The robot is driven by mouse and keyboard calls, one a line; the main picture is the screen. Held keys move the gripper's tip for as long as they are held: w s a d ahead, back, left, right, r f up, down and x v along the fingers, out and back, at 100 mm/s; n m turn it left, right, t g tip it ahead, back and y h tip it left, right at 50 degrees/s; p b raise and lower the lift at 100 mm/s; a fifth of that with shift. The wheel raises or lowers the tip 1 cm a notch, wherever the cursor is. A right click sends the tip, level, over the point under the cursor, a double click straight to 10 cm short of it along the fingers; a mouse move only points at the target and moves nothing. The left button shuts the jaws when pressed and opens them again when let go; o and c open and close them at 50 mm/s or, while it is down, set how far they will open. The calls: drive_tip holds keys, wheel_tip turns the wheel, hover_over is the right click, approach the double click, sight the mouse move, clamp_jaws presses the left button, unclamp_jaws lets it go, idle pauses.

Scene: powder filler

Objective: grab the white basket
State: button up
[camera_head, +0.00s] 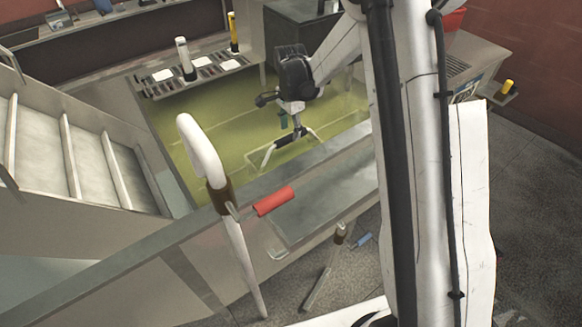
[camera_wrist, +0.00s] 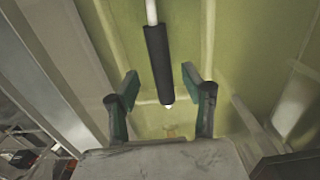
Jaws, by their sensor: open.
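My gripper (camera_head: 296,124) is open and points down over the yellow-green basin. In the wrist view its two dark green-tipped fingers (camera_wrist: 160,84) are apart, with a bar's black sleeve (camera_wrist: 157,62) showing between them. The bar's white part (camera_wrist: 151,10) runs up out of that view; no clear contact with the fingers shows. In the head view a thin pale frame (camera_head: 261,158) sits just below the gripper, partly hidden by it. It may be the white basket's handle; I cannot make out a whole basket body in either view.
A white curved post (camera_head: 203,152) with a dark sleeve stands in front of the basin. A red cylinder (camera_head: 273,201) lies on the metal front ledge. A white bottle (camera_head: 185,58) stands on the rack (camera_head: 212,70) behind. Slatted metal panels (camera_head: 95,155) flank the left side.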

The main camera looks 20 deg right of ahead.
sight(291, 135)
drive_tip(key=shift+w+d+f+p, duration=0.15)
drive_tip(key=shift+f+p, duration=0.3)
drive_tip(key=shift+f, duration=1.8)
clamp_jaws()
drive_tip(key=shift+r, duration=0.1)
